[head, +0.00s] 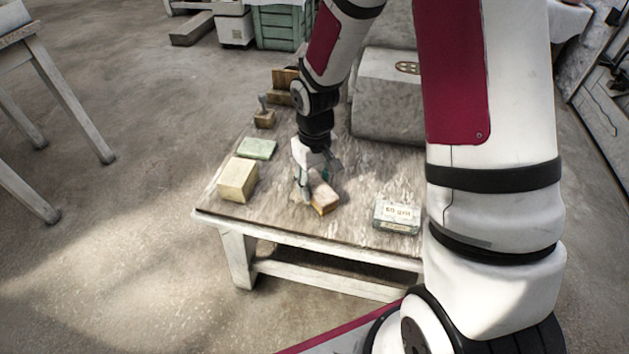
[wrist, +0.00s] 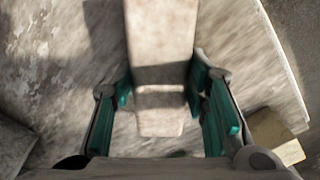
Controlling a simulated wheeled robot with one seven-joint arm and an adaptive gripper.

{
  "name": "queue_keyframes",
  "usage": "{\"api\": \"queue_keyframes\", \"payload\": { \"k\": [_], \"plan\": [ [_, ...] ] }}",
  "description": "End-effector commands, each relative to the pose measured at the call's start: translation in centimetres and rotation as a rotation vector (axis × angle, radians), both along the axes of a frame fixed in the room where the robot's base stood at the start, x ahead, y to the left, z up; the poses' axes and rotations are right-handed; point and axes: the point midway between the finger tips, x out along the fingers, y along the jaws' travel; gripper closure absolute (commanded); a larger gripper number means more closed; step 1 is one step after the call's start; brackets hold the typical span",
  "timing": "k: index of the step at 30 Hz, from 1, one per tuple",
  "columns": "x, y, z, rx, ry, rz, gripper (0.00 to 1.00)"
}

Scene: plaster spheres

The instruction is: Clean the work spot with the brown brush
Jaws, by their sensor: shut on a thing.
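My gripper (head: 312,190) is low over the wooden table and shut on a brownish, block-like thing, which looks like the brown brush (head: 322,199). Its near end is yellow-orange in the head view. In the wrist view the brush (wrist: 160,75) is a long, pale brown shape with a narrower lower end, between the teal finger pads of my gripper (wrist: 165,105). Its underside is hidden, so I cannot tell whether it touches the tabletop. The table (head: 285,215) has whitish, dusty marks; no clearly bounded work spot shows.
A yellow block (head: 238,180) and a green slab (head: 257,148) lie left of my gripper. A small handled tool (head: 264,114) stands behind them. A box marked "60 grit" (head: 397,217) is near the front right. A big grey block (head: 385,110) fills the back right.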

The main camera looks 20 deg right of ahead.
Motion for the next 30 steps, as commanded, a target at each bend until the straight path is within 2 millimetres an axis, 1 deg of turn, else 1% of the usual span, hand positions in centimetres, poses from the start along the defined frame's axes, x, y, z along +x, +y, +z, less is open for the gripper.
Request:
{"api": "queue_keyframes", "payload": {
  "k": [8,14,22,30],
  "plan": [
    [1.7,0.3,0.1,0.0,-0.001,0.001,0.81],
    [2.2,0.4,0.1,0.0,0.0,0.001,0.81],
    [3.8,0.7,0.1,0.0,-0.001,0.001,0.81],
    [4.2,0.8,0.0,0.0,0.0,0.001,0.81]
  ]
}}
